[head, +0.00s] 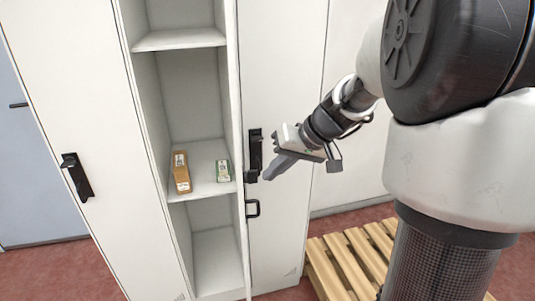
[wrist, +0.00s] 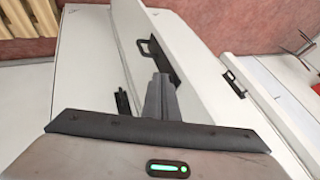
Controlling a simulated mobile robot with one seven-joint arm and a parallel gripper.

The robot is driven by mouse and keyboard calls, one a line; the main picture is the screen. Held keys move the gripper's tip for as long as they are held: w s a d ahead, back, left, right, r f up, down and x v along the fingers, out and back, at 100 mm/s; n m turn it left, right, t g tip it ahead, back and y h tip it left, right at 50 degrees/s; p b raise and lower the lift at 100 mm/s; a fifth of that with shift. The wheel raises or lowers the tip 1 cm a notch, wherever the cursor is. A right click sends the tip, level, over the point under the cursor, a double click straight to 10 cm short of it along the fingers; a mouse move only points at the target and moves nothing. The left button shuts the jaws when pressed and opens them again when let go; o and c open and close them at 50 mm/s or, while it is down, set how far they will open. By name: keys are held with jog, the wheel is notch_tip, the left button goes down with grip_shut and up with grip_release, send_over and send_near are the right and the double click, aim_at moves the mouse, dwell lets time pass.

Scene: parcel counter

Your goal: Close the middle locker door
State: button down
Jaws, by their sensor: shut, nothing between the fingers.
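The middle locker stands open, and its white door (head: 241,240) sticks out towards me, seen nearly edge-on in the head view. A black D-shaped handle (head: 253,208) is on the door's outer face. In the wrist view the door (wrist: 190,62) rises beyond my fingers, with the handle (wrist: 150,50) past their tips. I cannot tell whether the fingers touch the door.
The left door (head: 70,100) is shut, with a black latch (head: 77,177). Another black latch (head: 255,150) is on the right. A wooden pallet (head: 350,260) lies at lower right.

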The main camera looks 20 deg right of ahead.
jog(key=a, duration=0.3)
jog(key=w+a+f, duration=0.1)
jog(key=shift+a, duration=0.2)
jog(key=shift+a+p, duration=0.2)
jog(key=shift+p, duration=0.1)
